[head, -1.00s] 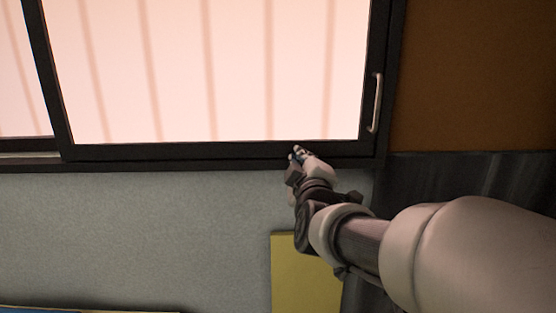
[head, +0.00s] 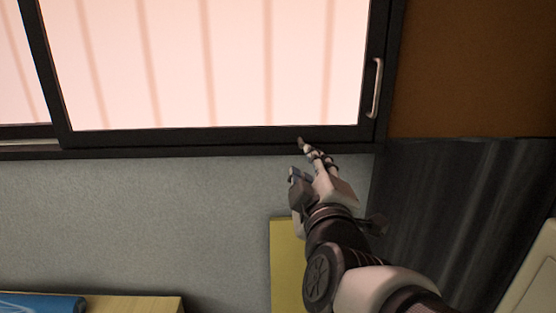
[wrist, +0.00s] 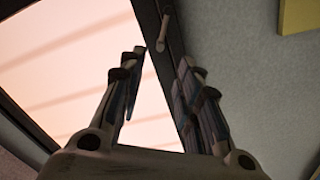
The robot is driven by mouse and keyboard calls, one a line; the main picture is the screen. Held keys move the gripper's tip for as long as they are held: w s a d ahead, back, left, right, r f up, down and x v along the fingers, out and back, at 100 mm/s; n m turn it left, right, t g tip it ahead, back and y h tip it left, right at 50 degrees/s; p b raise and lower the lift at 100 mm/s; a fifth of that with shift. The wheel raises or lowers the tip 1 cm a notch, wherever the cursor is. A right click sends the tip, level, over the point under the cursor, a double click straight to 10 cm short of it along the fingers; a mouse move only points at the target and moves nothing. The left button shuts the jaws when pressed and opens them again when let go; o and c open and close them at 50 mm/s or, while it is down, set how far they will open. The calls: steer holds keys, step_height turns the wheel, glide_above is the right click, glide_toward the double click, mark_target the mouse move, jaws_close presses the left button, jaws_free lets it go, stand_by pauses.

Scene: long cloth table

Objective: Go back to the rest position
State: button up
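My gripper (head: 298,157) is in the middle of the head view, in front of the grey wall just below the window's dark lower frame. Its fingers are spread apart with nothing between them. In the wrist view, both fingers (wrist: 160,68) stand apart and empty, pointing up toward the window frame. My arm runs from the gripper down to the bottom right of the head view. No rest position is marked in either view.
A sliding window (head: 210,70) with a dark frame and metal handle (head: 375,88) fills the upper head view. A yellow panel (head: 285,255) is below the gripper. A wooden surface (head: 135,304) with a blue item (head: 40,303) is lower left. Dark panel (head: 440,210) at right.

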steer(key=shift+s, duration=0.1)
steer(key=s+f+m+g+y+b, duration=0.1)
steer(key=s+f+m+g+b, duration=0.3)
steer(key=f, duration=0.8)
steer(key=s+f+m+g+y+b, duration=0.1)
steer(key=s+f+g+b, duration=0.2)
steer(key=s+f+b, duration=0.6)
steer(key=s+d+f+m+g+h+b, duration=0.1)
steer(key=s+d+f+m+g, duration=0.2)
steer(key=s+f, duration=0.3)
steer(key=s+d+f+m+g+h+b, duration=0.1)
steer(key=s+d+f+m+g+b, duration=0.1)
steer(key=f, duration=0.7)
steer(key=s+d+m+g, duration=0.1)
steer(key=s+m, duration=0.1)
steer(key=s, duration=0.1)
steer(key=shift+s+f+b, duration=0.3)
steer(key=shift+s+f, duration=0.05)
steer(key=shift+f, duration=0.05)
steer(key=shift+c, duration=0.2)
